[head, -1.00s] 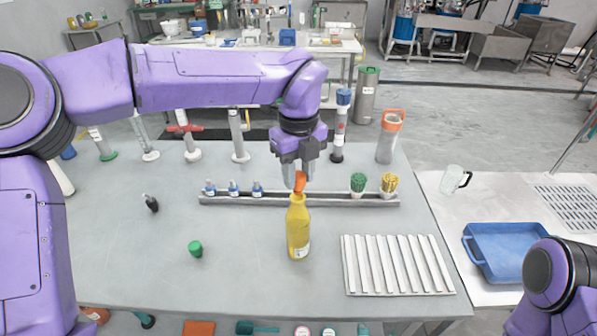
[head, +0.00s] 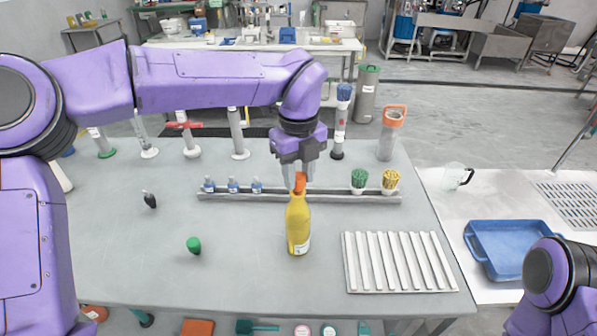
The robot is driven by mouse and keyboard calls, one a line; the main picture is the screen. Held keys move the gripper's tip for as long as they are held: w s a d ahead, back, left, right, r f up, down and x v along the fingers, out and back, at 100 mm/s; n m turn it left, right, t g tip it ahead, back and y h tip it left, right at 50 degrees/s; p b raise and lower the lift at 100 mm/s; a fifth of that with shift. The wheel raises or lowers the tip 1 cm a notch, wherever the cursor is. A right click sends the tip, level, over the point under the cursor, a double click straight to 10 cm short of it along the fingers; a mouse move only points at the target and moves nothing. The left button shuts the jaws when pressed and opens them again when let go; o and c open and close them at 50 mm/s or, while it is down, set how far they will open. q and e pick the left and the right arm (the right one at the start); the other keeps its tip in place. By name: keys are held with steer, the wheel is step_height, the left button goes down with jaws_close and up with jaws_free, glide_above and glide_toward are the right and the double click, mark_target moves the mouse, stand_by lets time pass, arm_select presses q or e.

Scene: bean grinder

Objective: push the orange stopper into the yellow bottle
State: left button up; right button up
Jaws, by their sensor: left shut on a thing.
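The yellow bottle (head: 298,228) stands upright on the grey table, right of the middle. The orange stopper (head: 300,183) is at the bottle's mouth, upright and in line with the neck. How deep it sits in the mouth cannot be told. My left gripper (head: 298,178) points down above the bottle and is shut on the orange stopper. The fingers partly hide the stopper. Of my right arm (head: 557,280), only a part shows at the lower right; its gripper is out of view.
A narrow rack (head: 330,196) with small blue-capped bottles and green and yellow bundles lies behind the bottle. A ribbed white tray (head: 398,262) is to the right. A green stopper (head: 194,246) and a black stopper (head: 150,200) lie to the left. The table between is clear.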

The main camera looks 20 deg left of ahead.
mark_target(298, 176)
arm_select(q)
steer(key=shift+f+b, duration=0.7)
steer(key=shift+f, duration=0.2)
steer(key=o, duration=1.1)
step_height(298, 176, up, 11)
steer(key=shift+f, duration=0.2)
